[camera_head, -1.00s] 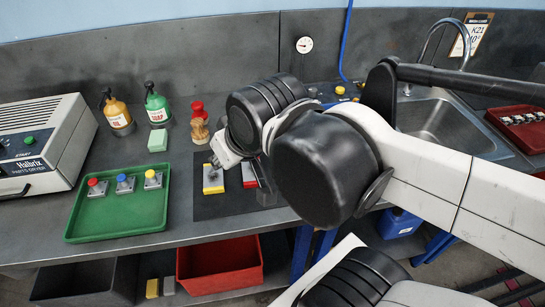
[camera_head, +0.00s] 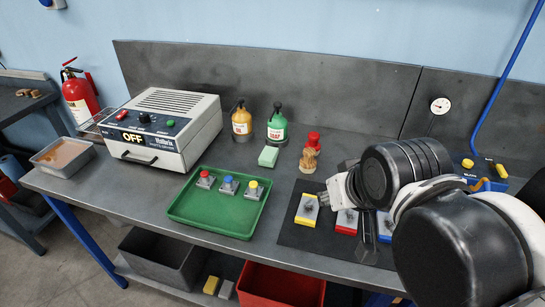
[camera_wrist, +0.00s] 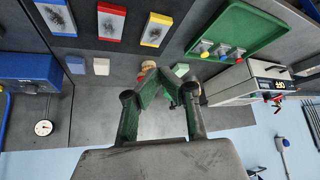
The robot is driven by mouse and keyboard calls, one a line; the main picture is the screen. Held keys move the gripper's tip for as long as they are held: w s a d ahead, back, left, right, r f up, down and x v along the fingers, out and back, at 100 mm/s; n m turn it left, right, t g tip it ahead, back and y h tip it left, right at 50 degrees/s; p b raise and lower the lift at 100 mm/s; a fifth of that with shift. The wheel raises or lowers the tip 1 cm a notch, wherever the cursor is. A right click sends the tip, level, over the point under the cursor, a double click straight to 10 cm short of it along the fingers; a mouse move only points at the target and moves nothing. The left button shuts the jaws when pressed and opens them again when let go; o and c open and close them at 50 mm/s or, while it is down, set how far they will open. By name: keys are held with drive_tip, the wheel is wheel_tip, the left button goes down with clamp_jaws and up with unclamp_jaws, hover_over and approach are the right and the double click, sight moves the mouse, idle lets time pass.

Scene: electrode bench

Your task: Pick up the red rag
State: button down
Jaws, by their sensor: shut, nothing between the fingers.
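No piece of loose red cloth is clearly seen. A flat red-edged block (camera_head: 347,221) with a pale top and a dark smudge lies on the dark mat, between a yellow one (camera_head: 307,210) and a blue one (camera_head: 385,227). I cannot tell whether it is the rag. The red block also shows at the top of the wrist view (camera_wrist: 111,22).
A red bin (camera_head: 280,287) is below the bench. A fire extinguisher (camera_head: 80,98) stands far left.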

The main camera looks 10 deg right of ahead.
idle(0.4)
drive_tip(key=c, duration=0.6)
unclamp_jaws()
drive_tip(key=shift+o, duration=0.2)
drive_tip(key=shift+w+r, duration=0.1)
